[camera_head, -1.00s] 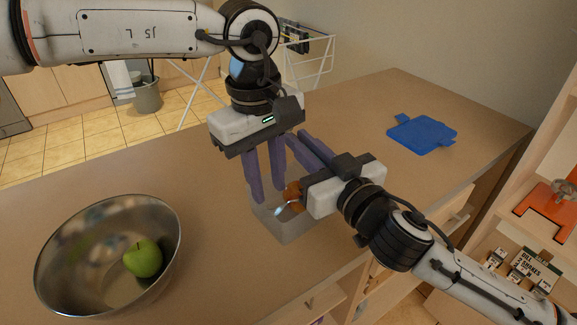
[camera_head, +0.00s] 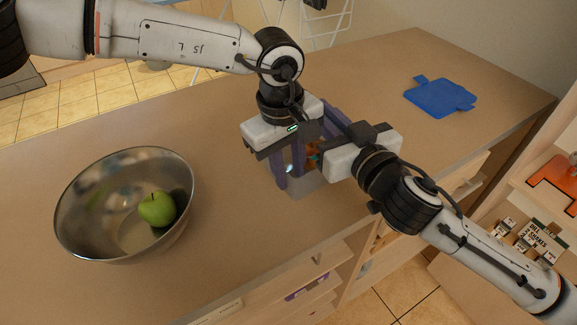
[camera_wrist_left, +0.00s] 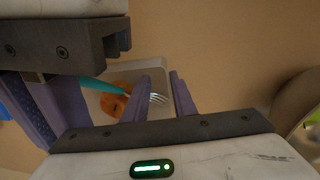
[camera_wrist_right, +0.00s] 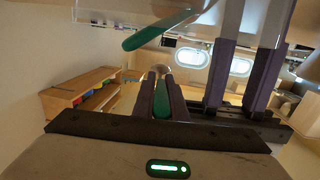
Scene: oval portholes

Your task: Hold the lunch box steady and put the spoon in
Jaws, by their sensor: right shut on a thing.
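The lunch box (camera_head: 308,183) is a pale, see-through open box on the counter. It holds an orange round item (camera_wrist_left: 113,104) and a fork (camera_wrist_left: 157,99) with a teal handle. My left gripper (camera_head: 283,184) points down at the box; its fingers (camera_wrist_left: 164,95) are apart, one on each side of a box wall. I cannot tell whether they touch it. My right gripper (camera_wrist_right: 161,100) is shut on the green handle of the spoon (camera_wrist_right: 162,103), whose rounded metal end shows beyond the fingertips. In the head view the right gripper is beside and over the box and hides much of it.
A steel bowl (camera_head: 82,222) with a green apple (camera_head: 157,209) stands on the counter at the left. A flat blue piece (camera_head: 440,97) lies at the back right. The counter between bowl and box is clear. Shelves and drawers are along the front right.

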